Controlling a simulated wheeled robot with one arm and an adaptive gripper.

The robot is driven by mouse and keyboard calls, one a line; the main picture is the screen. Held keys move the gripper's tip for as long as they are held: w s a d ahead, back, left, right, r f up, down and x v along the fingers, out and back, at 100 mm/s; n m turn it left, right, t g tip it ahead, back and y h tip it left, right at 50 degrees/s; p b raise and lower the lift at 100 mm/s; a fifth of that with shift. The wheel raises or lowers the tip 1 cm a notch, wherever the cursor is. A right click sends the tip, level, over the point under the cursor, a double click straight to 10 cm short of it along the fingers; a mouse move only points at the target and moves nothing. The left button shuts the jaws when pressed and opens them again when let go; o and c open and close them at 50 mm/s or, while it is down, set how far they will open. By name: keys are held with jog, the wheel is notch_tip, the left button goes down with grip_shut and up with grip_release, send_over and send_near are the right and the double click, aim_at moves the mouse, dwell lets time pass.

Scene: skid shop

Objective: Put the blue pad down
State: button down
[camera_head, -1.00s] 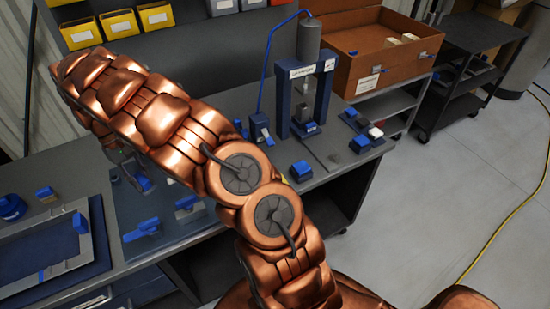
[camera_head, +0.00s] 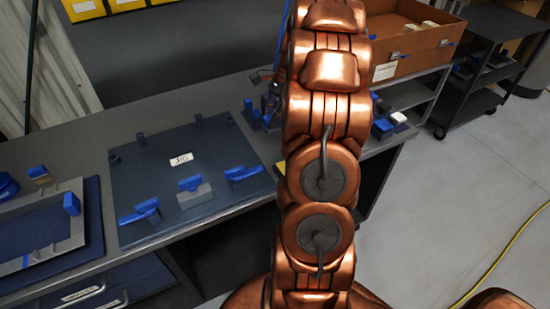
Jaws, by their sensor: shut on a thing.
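My arm stands upright across the middle of the view and hides much of the bench behind it. A small part of my gripper (camera_head: 268,84) shows just left of the arm, over the back right of the bench. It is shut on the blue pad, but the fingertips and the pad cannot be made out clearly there. Small blue pieces (camera_head: 249,109) stand on the bench close by. I cannot tell whether the held pad touches the bench.
A dark fixture plate (camera_head: 150,182) with blue-handled clamps lies on the bench left of my arm. A framed tray (camera_head: 76,242) lies at the far left. A brown box (camera_head: 430,42) stands at the back right. Blue and white pieces (camera_head: 384,127) lie right of my arm.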

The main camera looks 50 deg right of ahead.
jog(key=shift+s+d+f+m, duration=0.15)
jog(key=shift+s+d+m, duration=0.2)
jog(key=shift+m, duration=0.05)
jog(key=shift+s+f, duration=0.1)
jog(key=shift+f, duration=0.1)
jog(key=shift+f+p, duration=1.1)
jog(key=shift+f, duration=3.6)
jog(key=shift+f, duration=0.2)
jog(key=c, duration=0.9)
grip_release()
jog(key=shift+c, duration=0.2)
jog(key=shift+r, duration=0.1)
jog(key=b+v, duration=0.2)
jog(key=v, duration=1)
